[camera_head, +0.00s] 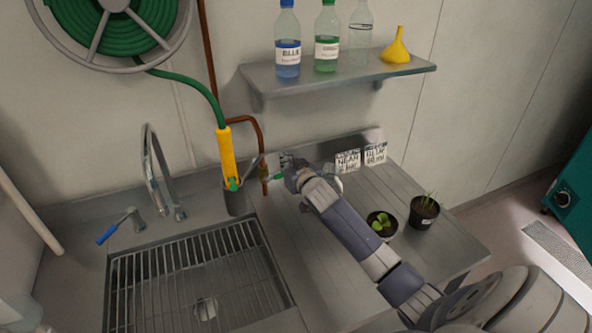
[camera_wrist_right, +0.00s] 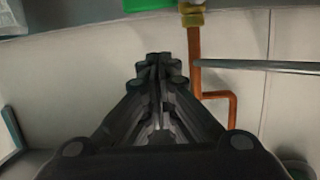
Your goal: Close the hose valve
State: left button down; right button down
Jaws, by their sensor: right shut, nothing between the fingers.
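The hose valve (camera_head: 263,172) is a small brass fitting on a copper pipe, right of the yellow hose wand. A green piece, seemingly its handle (camera_head: 279,177), sticks out to the right, close to my gripper. In the right wrist view, the brass fitting (camera_wrist_right: 191,14) and part of a green piece (camera_wrist_right: 148,4) show at the top edge, beyond my fingertips. My right gripper (camera_head: 286,162) is shut and empty beside the valve; its fingers (camera_wrist_right: 158,62) meet in the wrist view. I cannot tell whether it touches the handle. My left gripper is out of view.
The yellow wand (camera_head: 227,155) on the green hose stands in a grey cup (camera_head: 237,204). A sink (camera_head: 120,262) with a rack and faucet (camera_head: 155,180) is at left. Two potted plants (camera_head: 424,212) (camera_head: 381,224) stand right of my arm. A shelf (camera_head: 330,81) holds bottles and a yellow funnel.

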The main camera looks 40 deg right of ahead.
jog(key=b+v, duration=0.1)
jog(key=v, duration=0.6)
jog(key=shift+s+b, duration=0.3)
jog(key=shift+b, duration=0.05)
jog(key=shift+a, duration=0.1)
